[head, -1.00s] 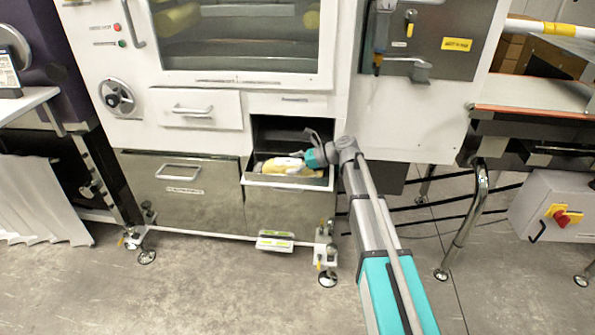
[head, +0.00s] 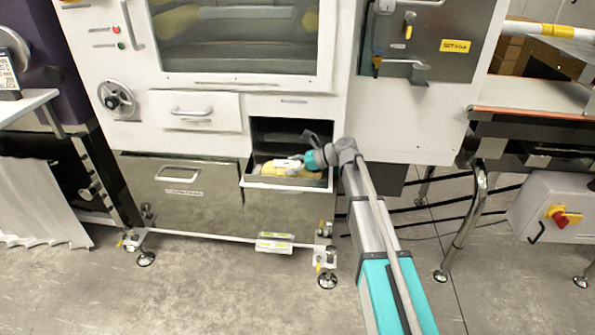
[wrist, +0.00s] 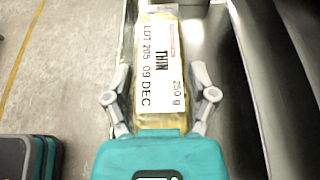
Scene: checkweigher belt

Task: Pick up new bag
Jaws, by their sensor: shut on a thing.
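A yellow bag (head: 285,170) with a white label lies in the open metal drawer (head: 288,184) at the front of the machine. In the wrist view the bag (wrist: 160,118) shows a label reading THIN, LOT 205, 09 DEC and 250 g. My gripper (wrist: 163,96) has one finger on each side of the bag's near end and is shut on it. In the head view my gripper (head: 298,162) reaches into the drawer from the right.
A closed white drawer (head: 195,111) is at the upper left. A conveyor (head: 530,95) stands at the right. The floor in front is clear.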

